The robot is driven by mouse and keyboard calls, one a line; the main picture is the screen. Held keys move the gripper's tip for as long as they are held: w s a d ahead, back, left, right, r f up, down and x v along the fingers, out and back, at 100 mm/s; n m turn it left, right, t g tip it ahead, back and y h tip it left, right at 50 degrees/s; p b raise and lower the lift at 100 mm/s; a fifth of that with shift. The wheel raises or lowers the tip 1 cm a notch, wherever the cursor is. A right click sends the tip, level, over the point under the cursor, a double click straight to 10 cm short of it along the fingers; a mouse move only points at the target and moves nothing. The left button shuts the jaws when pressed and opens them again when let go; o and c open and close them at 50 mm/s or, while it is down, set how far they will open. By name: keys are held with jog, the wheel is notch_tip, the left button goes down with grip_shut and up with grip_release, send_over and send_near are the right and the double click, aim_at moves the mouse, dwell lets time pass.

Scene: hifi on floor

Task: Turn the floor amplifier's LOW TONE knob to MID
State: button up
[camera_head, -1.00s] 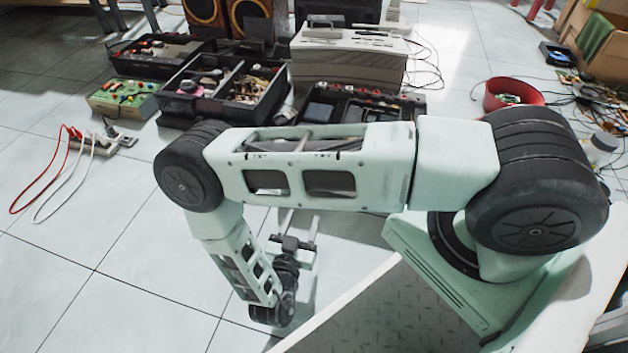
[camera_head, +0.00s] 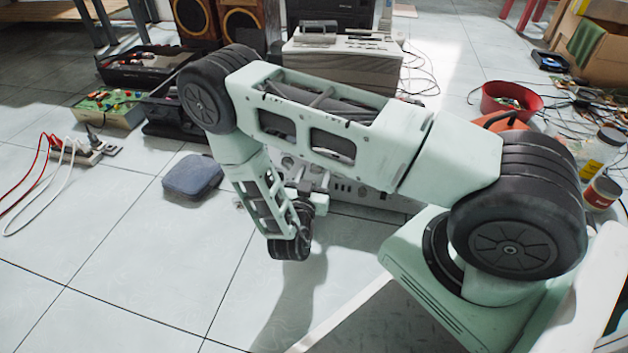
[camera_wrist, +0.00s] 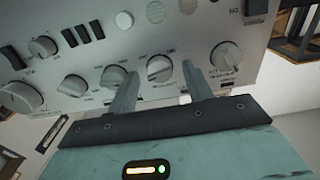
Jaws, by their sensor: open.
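The floor amplifier's silver front panel (camera_head: 345,190) shows partly behind my arm in the head view. In the wrist view the panel (camera_wrist: 195,25) fills the upper part, tilted, with several round knobs and dark buttons. My gripper (camera_wrist: 157,82) is open, its two fingers pointing at the panel. A silver knob (camera_wrist: 160,69) appears between the fingertips; contact cannot be told. Another knob (camera_wrist: 115,77) is just left of the left finger, and a larger knob (camera_wrist: 226,55) is right of the right finger. The labels are too small to read, so I cannot tell which knob is LOW TONE.
A dark blue pouch (camera_head: 192,176) lies on the floor left of my arm. A power strip (camera_head: 85,152) with red and white cables lies farther left. A red bowl (camera_head: 512,98) and jars (camera_head: 602,192) stand at the right. The front-left floor is clear.

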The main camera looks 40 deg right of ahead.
jog(key=shift+w+d, duration=0.1)
jog(key=shift+c, duration=0.2)
jog(key=c, duration=0.9)
